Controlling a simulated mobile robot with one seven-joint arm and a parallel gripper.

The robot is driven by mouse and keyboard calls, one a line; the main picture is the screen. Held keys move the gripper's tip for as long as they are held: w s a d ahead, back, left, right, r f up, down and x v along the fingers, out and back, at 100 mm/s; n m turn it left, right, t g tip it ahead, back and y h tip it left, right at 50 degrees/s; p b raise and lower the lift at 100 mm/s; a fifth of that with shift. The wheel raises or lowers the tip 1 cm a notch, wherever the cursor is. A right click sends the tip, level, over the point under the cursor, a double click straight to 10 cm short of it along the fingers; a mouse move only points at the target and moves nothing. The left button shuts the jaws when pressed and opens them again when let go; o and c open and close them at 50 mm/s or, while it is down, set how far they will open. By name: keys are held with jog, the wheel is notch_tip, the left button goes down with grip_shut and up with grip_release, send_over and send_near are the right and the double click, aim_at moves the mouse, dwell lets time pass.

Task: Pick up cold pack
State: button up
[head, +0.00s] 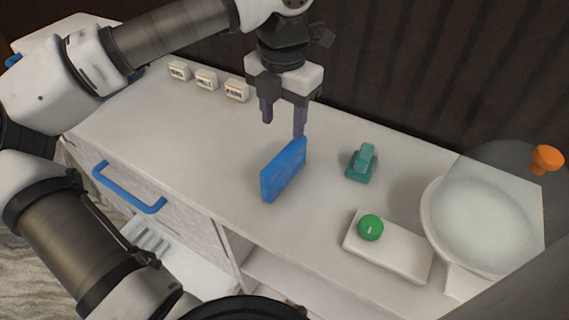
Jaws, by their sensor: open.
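The cold pack appears to be the blue flat slab (284,170), standing upright on its edge on the white counter (210,150). My gripper (283,131) points down just above and behind the slab's far end. Its two dark fingers are apart with nothing between them. The right finger shows close to the slab's far top corner; I cannot tell whether they touch.
A teal object (361,163) stands right of the slab. Small labelled blocks (206,81) line the back left. A blue handle (129,188) is on the counter front.

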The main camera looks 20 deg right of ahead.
aim_at(285, 153)
notch_tip(285, 153, down, 6)
jog(key=shift+d+r+p, duration=0.1)
jog(key=shift+p, duration=0.3)
jog(key=shift+w+d+f+p, duration=0.15)
jog(key=shift+f+p, duration=0.35)
jog(key=shift+f, duration=0.85)
jog(key=shift+w+d+f+p, duration=0.15)
jog(key=shift+f+p, duration=0.3)
jog(key=shift+f, duration=0.85)
jog(key=shift+a, duration=0.1)
grip_shut()
